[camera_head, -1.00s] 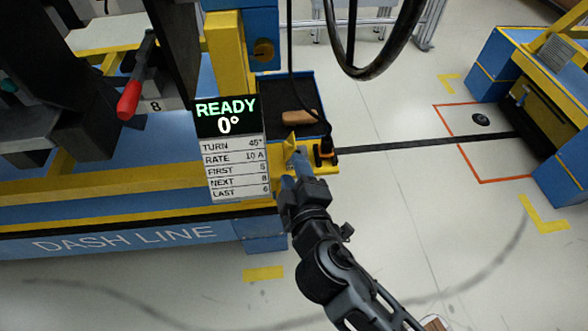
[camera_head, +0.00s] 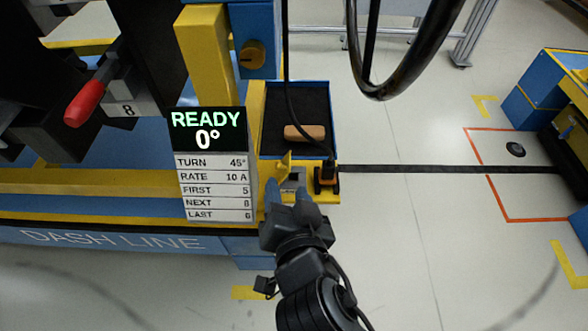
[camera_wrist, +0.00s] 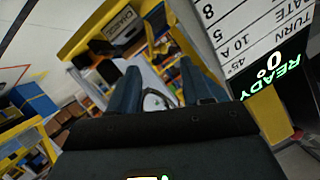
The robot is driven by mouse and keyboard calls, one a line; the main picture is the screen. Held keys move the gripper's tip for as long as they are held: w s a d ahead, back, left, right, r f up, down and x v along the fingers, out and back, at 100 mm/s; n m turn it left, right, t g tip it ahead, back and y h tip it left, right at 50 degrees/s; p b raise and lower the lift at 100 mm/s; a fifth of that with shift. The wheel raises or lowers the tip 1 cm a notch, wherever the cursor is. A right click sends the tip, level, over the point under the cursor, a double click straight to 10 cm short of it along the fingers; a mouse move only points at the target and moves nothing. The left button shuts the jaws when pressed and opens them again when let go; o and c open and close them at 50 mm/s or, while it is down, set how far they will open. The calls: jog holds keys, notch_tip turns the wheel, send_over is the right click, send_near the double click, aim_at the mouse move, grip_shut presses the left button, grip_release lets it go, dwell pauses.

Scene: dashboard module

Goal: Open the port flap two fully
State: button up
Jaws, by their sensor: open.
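A small yellow flap (camera_head: 285,162) stands raised beside a grey port (camera_head: 293,181) on the yellow ledge at the dash line's end, in the head view. I cannot read a number on it, so I cannot tell whether it is port flap two, nor its exact angle. My gripper (camera_head: 289,191) is just in front of the port, its two blue fingers apart and nothing seen between them. The wrist view shows the spread fingers of my gripper (camera_wrist: 163,88); the flap cannot be made out clearly there.
A black plug (camera_head: 327,178) with a cable stands right of the port. Behind is a blue tray (camera_head: 322,92) holding a brown block (camera_head: 305,132). The READY 0° panel (camera_head: 208,165) stands close on the left. A black wheel rim (camera_head: 380,85) hangs above.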

aim_at(282, 169)
jog(key=b+x, duration=0.1)
jog(key=x, duration=0.5)
jog(key=shift+w, duration=0.2)
jog(key=shift+c, duration=0.5)
grip_shut()
jog(key=shift+a+r+n+h+p, duration=0.2)
jog(key=shift+a+n+h+p, duration=0.3)
jog(key=shift+a+n+p, duration=0.25)
jog(key=shift+a+f+n+h, duration=0.15)
jog(key=shift+a+n+h, duration=0.15)
jog(key=shift+n+h, duration=0.3)
jog(key=shift+o, duration=0.5)
grip_release()
